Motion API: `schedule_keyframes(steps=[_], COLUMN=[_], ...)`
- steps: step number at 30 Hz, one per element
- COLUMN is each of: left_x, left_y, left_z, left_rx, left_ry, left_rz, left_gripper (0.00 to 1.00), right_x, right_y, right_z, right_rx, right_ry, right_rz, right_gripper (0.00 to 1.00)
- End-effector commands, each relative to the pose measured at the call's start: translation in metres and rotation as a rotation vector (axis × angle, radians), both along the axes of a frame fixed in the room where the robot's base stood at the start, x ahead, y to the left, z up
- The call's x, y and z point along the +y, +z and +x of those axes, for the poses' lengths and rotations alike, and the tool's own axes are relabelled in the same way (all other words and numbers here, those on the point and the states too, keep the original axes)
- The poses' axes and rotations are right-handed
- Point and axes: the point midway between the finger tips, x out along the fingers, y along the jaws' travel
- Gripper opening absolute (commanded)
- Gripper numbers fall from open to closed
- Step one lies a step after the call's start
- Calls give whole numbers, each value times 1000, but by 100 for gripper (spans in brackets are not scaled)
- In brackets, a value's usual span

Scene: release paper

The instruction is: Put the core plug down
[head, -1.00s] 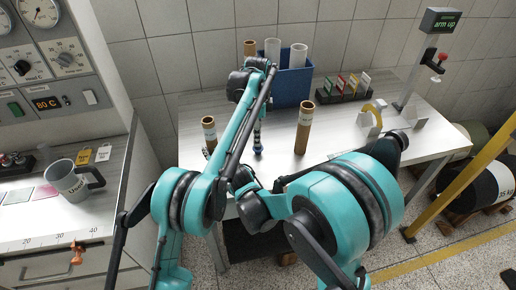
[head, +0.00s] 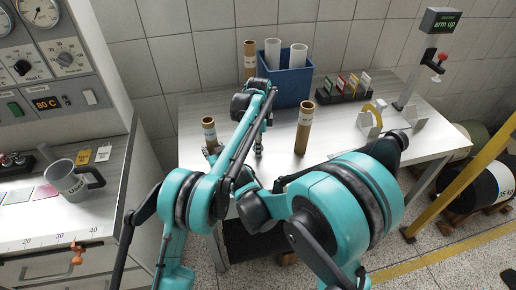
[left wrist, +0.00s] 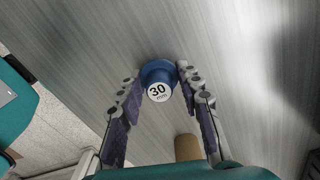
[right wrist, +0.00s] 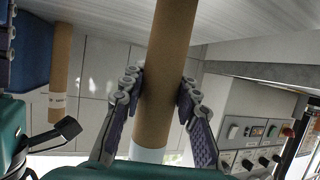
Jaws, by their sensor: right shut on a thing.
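The core plug (left wrist: 158,82), blue with a white "30 mm" face, stands on the table between the fingertips of my left gripper (left wrist: 160,78). Those fingers are open around it, with narrow gaps at its sides. In the head view my left gripper (head: 257,148) is low over the table, and the plug is hard to make out there. My right gripper (right wrist: 160,88) is shut on a brown cardboard tube (right wrist: 170,40); its white label shows below the fingers. In the head view this tube (head: 209,132) is at the table's left.
A blue crate (head: 290,87) with pale tubes is behind. A rack of coloured cards (head: 343,88) and a stand (head: 370,122) are further right. A grey mug (head: 68,182) sits on the left bench.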

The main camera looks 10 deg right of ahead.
Motion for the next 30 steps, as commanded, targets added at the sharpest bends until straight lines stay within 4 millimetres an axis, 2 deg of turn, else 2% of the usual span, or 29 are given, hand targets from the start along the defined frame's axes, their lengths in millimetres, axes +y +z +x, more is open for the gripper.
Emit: schedule_keyframes(steps=[2, 3, 11, 14, 23, 30], left_x=[0, 0, 0, 0, 0, 0], left_y=[0, 0, 5, 18, 80, 99], left_z=[0, 0, 0, 0, 0, 0], left_rx=[0, 0, 0, 0, 0, 0], left_ry=[0, 0, 0, 0, 0, 0], left_rz=[0, 0, 0, 0, 0, 0], left_gripper=[13, 9, 9, 9, 9, 9], right_x=[0, 0, 0, 0, 0, 0], right_y=[0, 0, 0, 0, 0, 0], right_z=[0, 0, 0, 0, 0, 0], right_rx=[1, 1, 1, 1, 1, 1], right_ry=[0, 0, 0, 0, 0, 0], right_rz=[0, 0, 0, 0, 0, 0], right_gripper=[1, 1, 1, 1, 1, 1])
